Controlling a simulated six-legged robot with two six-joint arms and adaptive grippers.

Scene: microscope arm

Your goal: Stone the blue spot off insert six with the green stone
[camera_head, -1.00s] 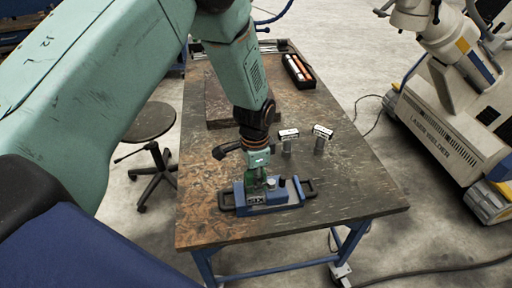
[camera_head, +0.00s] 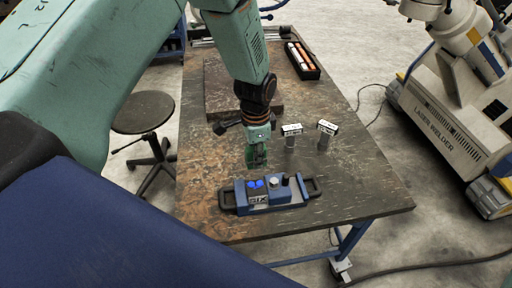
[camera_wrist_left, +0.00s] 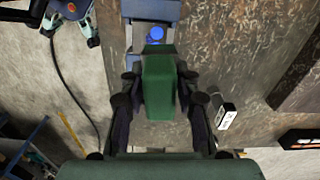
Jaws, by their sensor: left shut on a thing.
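My left gripper (camera_head: 257,158) is shut on the green stone (camera_wrist_left: 160,85), a rectangular block between its fingers. It holds the stone above the table, just behind the fixture in the head view. Insert six (camera_head: 258,198), a dark block with a white label, sits in the blue fixture (camera_head: 292,204) with black handles at the table's front. Blue marking (camera_head: 256,184) shows on the insert's top, apart from the stone. The blue spot also shows in the left wrist view (camera_wrist_left: 155,34), just beyond the stone's end. My right gripper is not in view.
Two labelled posts (camera_head: 291,140) (camera_head: 326,135) stand right of my left gripper. A black tray (camera_head: 312,74) with orange and white sticks lies at the back. A stool (camera_head: 143,113) stands left and the laser welder (camera_head: 440,125) right. The table's right front (camera_head: 365,190) is clear.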

